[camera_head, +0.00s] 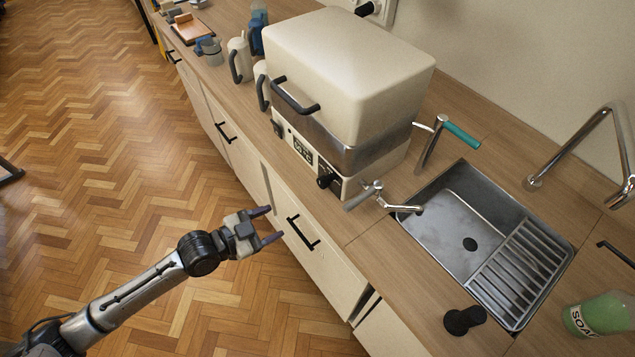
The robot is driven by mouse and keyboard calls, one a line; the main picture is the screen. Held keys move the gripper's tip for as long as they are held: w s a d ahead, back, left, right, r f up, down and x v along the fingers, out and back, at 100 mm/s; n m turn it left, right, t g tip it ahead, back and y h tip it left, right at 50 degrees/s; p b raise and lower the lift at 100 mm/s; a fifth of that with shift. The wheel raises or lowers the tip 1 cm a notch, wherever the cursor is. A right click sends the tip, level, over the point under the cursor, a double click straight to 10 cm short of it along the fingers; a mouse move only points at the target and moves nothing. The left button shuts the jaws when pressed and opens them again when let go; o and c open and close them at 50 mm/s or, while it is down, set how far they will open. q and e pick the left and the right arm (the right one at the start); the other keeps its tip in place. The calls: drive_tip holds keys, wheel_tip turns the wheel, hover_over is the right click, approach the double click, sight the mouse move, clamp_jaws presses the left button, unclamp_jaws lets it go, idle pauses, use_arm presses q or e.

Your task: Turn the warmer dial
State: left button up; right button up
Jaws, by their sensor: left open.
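The warmer (345,75) is a cream box with a metal band and a black front handle, standing on the wooden counter. Its dial (327,180) is a small black knob low on the front face, near the right corner, beside a dark label panel. My left gripper (271,226) is open and empty in front of the cabinet drawers, lower than the dial and to its left in the picture, apart from it. My right gripper does not show.
A chrome tap (370,194) stands close to the dial's right, by a steel sink (450,232). A soap bottle (598,314) is at the far right. Pitchers (240,60) stand left of the warmer. Drawer handles (302,233) stick out near my left gripper.

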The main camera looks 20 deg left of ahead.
sight(320, 184)
use_arm(q)
drive_tip(key=w+d+r, duration=0.1)
drive_tip(key=w+d, duration=0.1)
drive_tip(key=w, duration=0.2)
drive_tip(key=w+d+r+m+t, duration=0.1)
drive_tip(key=w+d, duration=0.2)
drive_tip(key=w, duration=0.1)
drive_tip(key=w+d+r+t+b, duration=0.1)
drive_tip(key=w+d, duration=0.1)
drive_tip(key=w, duration=0.2)
drive_tip(key=shift+d+r+h, duration=0.2)
drive_tip(key=shift+r+h, duration=0.05)
drive_tip(key=shift+h, duration=0.15)
drive_tip(key=c, duration=0.9)
